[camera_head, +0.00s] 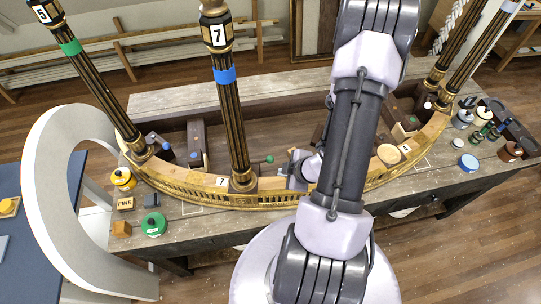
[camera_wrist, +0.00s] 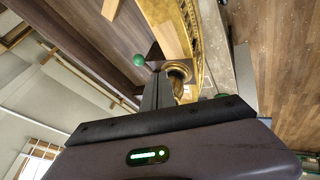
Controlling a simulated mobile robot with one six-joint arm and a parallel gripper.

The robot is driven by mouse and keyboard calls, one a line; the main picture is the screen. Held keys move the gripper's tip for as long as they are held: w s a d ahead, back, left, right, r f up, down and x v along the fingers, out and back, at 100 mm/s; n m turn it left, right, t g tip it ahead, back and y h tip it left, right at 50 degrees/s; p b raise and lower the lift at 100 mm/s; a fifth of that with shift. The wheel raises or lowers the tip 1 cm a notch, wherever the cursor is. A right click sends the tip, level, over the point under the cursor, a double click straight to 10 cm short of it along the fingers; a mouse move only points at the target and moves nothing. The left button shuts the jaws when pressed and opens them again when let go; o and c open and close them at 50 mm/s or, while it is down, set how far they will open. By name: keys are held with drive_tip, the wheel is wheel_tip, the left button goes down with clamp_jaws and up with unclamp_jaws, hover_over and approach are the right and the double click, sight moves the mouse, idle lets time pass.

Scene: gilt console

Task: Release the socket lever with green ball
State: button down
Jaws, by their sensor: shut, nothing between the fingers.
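The green ball (camera_head: 269,159) sits at the end of a short dark lever that runs left towards the foot of the post marked 7 (camera_head: 230,110), which has a blue band. The ball also shows in the wrist view (camera_wrist: 139,60), just left of my fingertips. My gripper (camera_head: 284,169) is just right of the ball in the head view, partly hidden by my own wrist. In the wrist view my gripper (camera_wrist: 158,74) is shut and empty, its tips apparently apart from the ball. A round brass post foot (camera_wrist: 180,74) shows beside the fingers. The socket's inner parts are hidden.
The curved gilt rail (camera_head: 200,194) runs along the front. Another post with a green band (camera_head: 90,75) stands at left. Small blue-topped pegs (camera_head: 195,155) are inside the frame. A green tape roll (camera_head: 154,224) and a yellow pot (camera_head: 123,178) sit at the bench's left.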

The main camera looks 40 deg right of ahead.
drive_tip(key=shift+f, duration=0.1)
drive_tip(key=b+x, duration=1)
drive_tip(key=b, duration=0.3)
drive_tip(key=shift+f, duration=0.15)
drive_tip(key=shift+w+d+p, duration=0.65)
drive_tip(key=shift+w+d, duration=0.35)
drive_tip(key=shift+w, duration=0.1)
drive_tip(key=shift+w+d+f, duration=0.15)
drive_tip(key=shift+w+d, duration=0.2)
drive_tip(key=shift+d, duration=0.05)
drive_tip(key=shift+p, duration=0.3)
